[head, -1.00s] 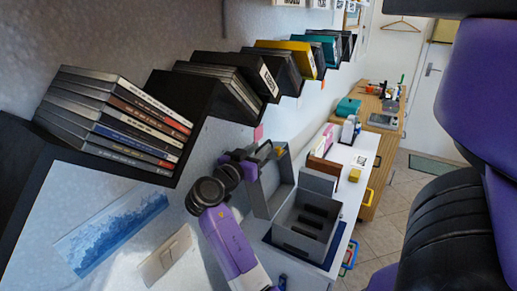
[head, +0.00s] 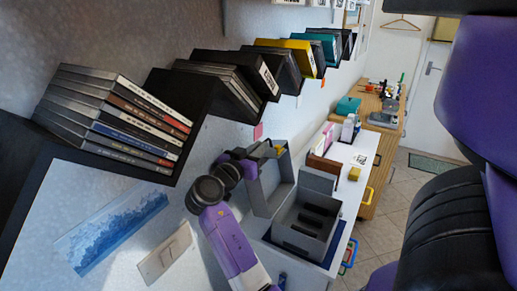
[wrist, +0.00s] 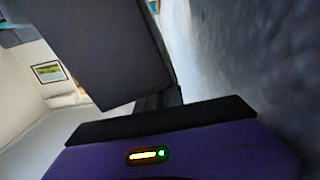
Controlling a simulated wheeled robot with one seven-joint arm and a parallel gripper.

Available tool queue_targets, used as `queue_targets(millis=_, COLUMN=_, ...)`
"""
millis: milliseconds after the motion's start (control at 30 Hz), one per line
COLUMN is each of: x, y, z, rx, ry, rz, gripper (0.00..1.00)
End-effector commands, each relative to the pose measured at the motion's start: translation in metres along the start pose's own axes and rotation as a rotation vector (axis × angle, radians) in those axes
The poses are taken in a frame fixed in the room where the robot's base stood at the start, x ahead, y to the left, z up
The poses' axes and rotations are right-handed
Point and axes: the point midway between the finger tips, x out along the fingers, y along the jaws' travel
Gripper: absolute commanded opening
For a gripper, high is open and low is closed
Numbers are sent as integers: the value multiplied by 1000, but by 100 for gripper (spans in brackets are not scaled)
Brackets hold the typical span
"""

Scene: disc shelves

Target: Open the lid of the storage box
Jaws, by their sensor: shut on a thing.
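The grey storage box (head: 292,243) stands on a white worktop, with its top open and dark slots showing inside. Its grey lid (head: 287,193) is swung up on the wall side, standing steeply beside the box opening. My gripper (head: 262,160) is at the upper edge of the lid and shut on it; the fingertips are small and partly hidden in the head view. In the wrist view, a large dark grey panel (wrist: 105,50), which looks like the lid, rises beyond my gripper (wrist: 160,122).
A stepped black shelf (head: 182,93) with several disc cases lines the wall close above my arm. A brown block (head: 322,168) and a yellow block (head: 354,174) stand beyond the box.

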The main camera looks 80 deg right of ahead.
Motion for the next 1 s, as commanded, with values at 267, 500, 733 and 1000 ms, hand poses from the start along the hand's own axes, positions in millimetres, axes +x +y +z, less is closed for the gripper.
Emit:
queue_targets(millis=267, x=-1, y=-1, z=-1, rx=3, ry=1, rz=-2, gripper=0)
queue_targets(millis=500, x=-1, y=-1, z=-1, rx=3, ry=1, rz=-3, gripper=0)
queue_targets(millis=733, x=-1, y=-1, z=-1, rx=3, ry=1, rz=-2, gripper=0)
queue_targets(millis=1000, x=0, y=13, z=-1, rx=71, ry=2, rz=-2, gripper=0)
